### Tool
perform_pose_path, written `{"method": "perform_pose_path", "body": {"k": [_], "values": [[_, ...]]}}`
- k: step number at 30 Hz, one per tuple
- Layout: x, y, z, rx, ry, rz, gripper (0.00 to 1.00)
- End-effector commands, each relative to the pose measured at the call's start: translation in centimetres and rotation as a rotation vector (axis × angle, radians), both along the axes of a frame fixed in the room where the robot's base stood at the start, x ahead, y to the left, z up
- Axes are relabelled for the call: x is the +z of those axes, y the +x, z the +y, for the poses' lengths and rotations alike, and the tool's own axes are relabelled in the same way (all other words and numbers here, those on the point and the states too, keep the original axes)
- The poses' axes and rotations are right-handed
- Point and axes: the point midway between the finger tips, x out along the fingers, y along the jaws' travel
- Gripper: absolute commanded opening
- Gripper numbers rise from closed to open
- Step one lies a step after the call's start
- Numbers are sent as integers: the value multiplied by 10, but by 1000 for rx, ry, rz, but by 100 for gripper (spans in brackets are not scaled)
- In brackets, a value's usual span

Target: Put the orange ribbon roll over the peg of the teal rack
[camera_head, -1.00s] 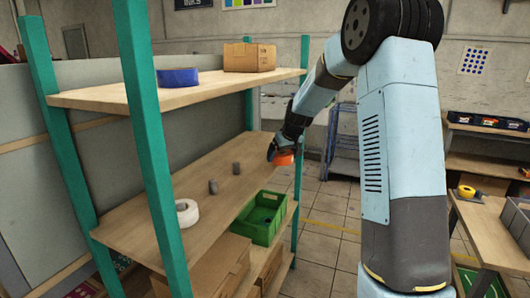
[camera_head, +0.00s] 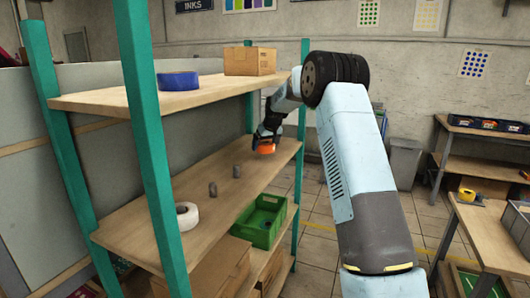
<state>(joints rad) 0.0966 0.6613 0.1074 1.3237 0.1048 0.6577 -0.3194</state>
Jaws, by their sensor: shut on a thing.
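The orange ribbon roll (camera_head: 266,148) is held flat in my gripper (camera_head: 265,141), at the far right end of the middle shelf of the teal rack (camera_head: 150,140). It hangs over or close above the board; the exact height is hard to tell. Two short grey pegs stand on that shelf, a farther peg (camera_head: 237,171) and a nearer peg (camera_head: 213,188). Both are bare, to the left of and nearer than the roll. A white roll (camera_head: 187,215) lies towards the near end of the same shelf, possibly around another peg that I cannot make out.
A teal post (camera_head: 302,130) stands right of my gripper. A green crate (camera_head: 262,222) sits lower. A side table (camera_head: 490,230) is at the right.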

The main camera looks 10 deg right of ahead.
Motion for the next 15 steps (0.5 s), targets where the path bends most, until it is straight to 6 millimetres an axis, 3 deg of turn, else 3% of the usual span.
{"method": "perform_pose_path", "body": {"k": [3,10,15], "values": [[-1,7,3,1,-1,1,63],[-33,5,2,1,0,2,63],[-35,5,3,1,0,0,63]]}}
